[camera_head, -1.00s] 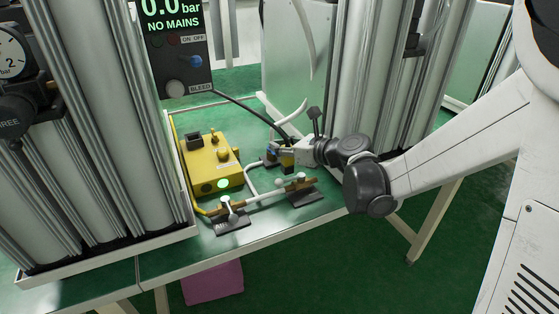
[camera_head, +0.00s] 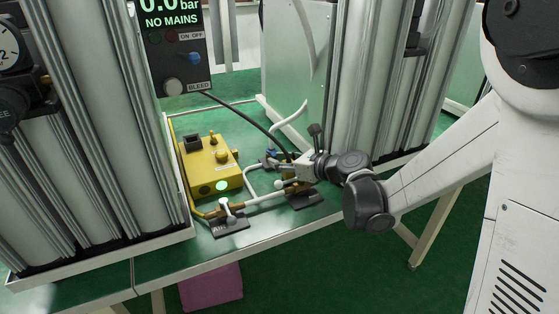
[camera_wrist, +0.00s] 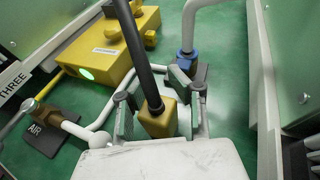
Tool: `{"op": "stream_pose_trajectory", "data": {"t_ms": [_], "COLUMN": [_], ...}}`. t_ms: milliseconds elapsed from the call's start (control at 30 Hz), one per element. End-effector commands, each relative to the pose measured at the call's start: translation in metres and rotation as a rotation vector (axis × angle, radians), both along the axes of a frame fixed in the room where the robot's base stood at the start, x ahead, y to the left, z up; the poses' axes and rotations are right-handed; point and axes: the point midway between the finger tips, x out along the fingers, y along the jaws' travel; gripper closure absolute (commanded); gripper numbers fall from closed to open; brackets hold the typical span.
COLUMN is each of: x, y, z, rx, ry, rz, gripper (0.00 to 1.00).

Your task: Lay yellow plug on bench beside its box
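The yellow box (camera_head: 207,172) with a lit green lamp sits on the green bench (camera_head: 262,228), left of my gripper. My gripper (camera_head: 291,166) is low over the bench, right of the box, near the pipework. In the wrist view, the yellow plug (camera_wrist: 157,120) is between the two finger pads of my gripper (camera_wrist: 154,108), which look closed on its sides. A thick black cable (camera_wrist: 140,50) runs up from the plug. The plug's underside is hidden, so I cannot tell whether it touches the bench. The box also shows at the wrist view's upper left (camera_wrist: 98,54).
White pipe (camera_head: 262,201) with valves runs in front of the box to a dark AIR plate (camera_head: 229,226). A blue-collared fitting (camera_wrist: 186,62) stands close beside my fingers. Tall metal columns (camera_head: 375,80) flank the space.

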Motion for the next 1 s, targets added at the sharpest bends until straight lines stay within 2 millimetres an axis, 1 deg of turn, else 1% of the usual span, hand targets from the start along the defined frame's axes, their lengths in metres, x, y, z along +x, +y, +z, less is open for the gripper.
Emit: {"op": "stream_pose_trajectory", "data": {"t_ms": [267,400,567,800,1000], "x": [0.000,-0.001,-0.017,-0.049,-0.069], "y": [0.000,-0.001,-0.020,-0.055,-0.075], "z": [0.001,0.006,0.014,0.029,0.038], "rx": [0.000,0.000,0.001,0.001,0.000], "ry": [0.000,0.000,0.001,0.000,0.001], "rz": [0.000,-0.001,-0.003,-0.004,-0.002], "gripper": [0.76,0.76,0.76,0.76,0.76]}}
